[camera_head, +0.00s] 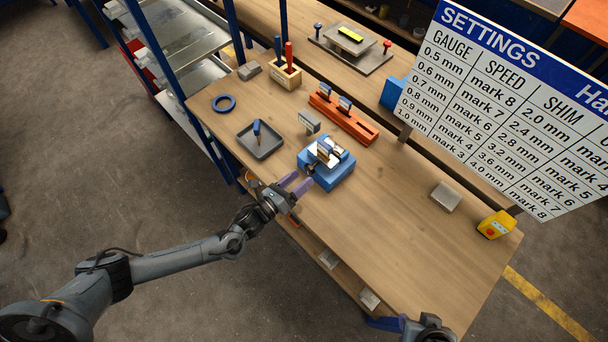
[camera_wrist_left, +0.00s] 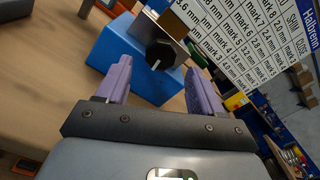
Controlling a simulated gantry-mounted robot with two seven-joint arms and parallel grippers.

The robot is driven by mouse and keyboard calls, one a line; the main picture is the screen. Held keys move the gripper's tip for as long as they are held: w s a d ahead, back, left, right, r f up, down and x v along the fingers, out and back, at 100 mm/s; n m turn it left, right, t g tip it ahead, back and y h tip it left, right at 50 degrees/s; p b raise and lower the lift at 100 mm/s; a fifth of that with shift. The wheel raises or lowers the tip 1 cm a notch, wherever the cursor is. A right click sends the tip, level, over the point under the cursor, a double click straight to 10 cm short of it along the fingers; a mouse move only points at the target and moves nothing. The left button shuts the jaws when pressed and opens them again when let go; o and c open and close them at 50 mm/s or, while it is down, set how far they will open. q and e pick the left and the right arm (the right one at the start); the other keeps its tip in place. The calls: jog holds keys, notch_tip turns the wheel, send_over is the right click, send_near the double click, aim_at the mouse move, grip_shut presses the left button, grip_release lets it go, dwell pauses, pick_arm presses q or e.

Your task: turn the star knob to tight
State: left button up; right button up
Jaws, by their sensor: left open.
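The black star knob (camera_wrist_left: 160,54) has a white line on its face and sits on the front of a metal piece on the blue fixture (camera_wrist_left: 119,51). In the head view, the blue fixture (camera_head: 335,177) stands near the bench's front edge; the knob is too small to make out clearly there. My left gripper (camera_head: 303,178) is open, its purple fingers pointing at the fixture's front. In the wrist view, the left gripper (camera_wrist_left: 157,68) has its fingers apart, either side of the knob in the picture, and holds nothing. My right gripper is only partly visible at the bottom edge.
A grey tray (camera_head: 271,147) with a blue-handled tool, a blue ring (camera_head: 224,103) and an orange rail (camera_head: 344,118) lie around the fixture. A settings board (camera_head: 510,100) stands at the right.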

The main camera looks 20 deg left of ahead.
pick_arm(q)
jog(key=v, duration=0.7)
jog(key=shift+s, duration=0.35)
jog(key=shift+s+a, duration=0.1)
